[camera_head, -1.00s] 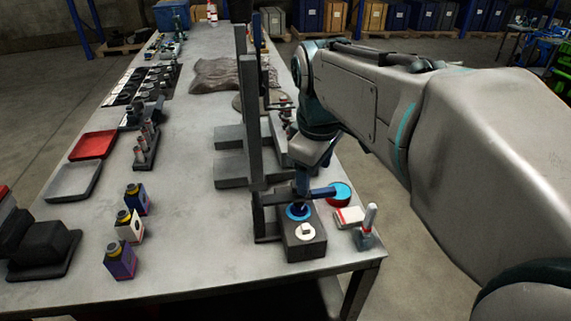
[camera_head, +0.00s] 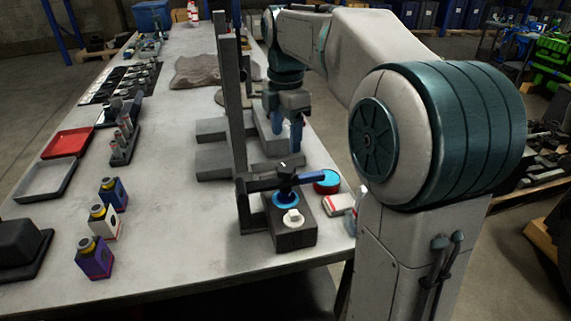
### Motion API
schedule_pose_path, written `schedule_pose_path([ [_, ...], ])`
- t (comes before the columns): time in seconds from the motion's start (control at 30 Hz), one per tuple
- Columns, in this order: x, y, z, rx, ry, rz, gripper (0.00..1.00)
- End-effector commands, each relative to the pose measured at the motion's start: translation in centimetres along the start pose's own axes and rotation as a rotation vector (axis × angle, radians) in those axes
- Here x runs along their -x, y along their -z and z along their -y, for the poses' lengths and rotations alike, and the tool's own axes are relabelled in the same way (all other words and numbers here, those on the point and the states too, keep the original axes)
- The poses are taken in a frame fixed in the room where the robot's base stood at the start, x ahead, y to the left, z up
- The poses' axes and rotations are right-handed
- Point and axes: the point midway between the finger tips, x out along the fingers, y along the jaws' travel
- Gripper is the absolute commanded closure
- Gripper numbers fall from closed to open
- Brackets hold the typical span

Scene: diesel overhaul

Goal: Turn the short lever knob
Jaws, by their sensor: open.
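A dark grey box (camera_head: 296,238) stands at the near right end of the workbench. On its top are a small white knob (camera_head: 292,217) and, behind it, a blue round base (camera_head: 286,198) with a dark post and a crossbar lever (camera_head: 300,184). The lever's left part is dark and its right part is blue. I cannot tell for sure which of the two is the short lever knob. My gripper (camera_head: 285,131) is open, with blue fingers pointing down. It is above and behind the box, apart from both knobs, near the grey blocks.
Tall dark uprights (camera_head: 233,110) stand just left of my gripper. A red can with a blue top (camera_head: 327,182) and a white-and-red box (camera_head: 339,204) sit right of the grey box. Small bottles (camera_head: 95,257) and trays (camera_head: 68,143) are at left.

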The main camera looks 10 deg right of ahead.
Motion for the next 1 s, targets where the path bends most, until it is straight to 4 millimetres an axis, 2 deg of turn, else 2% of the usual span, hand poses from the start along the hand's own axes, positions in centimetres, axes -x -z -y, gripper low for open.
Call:
schedule_pose_path([
  [0.03,-1.3,0.0,0.1,-0.001,0.004,-0.001,0.38],
  [0.2,-4.8,0.0,0.1,-0.001,0.003,-0.001,0.38],
  [0.4,-7.5,0.0,0.0,0.0,0.001,0.0,0.38],
  [0.57,-8.4,0.0,0.0,-0.001,0.0,0.0,0.38],
  [0.83,-8.5,0.0,0.0,-0.001,-0.001,0.001,0.38],
  [0.87,-8.5,0.0,0.0,-0.001,-0.001,0.001,0.44],
  [1.0,-8.5,0.0,0.0,-0.001,-0.001,0.001,0.83],
])
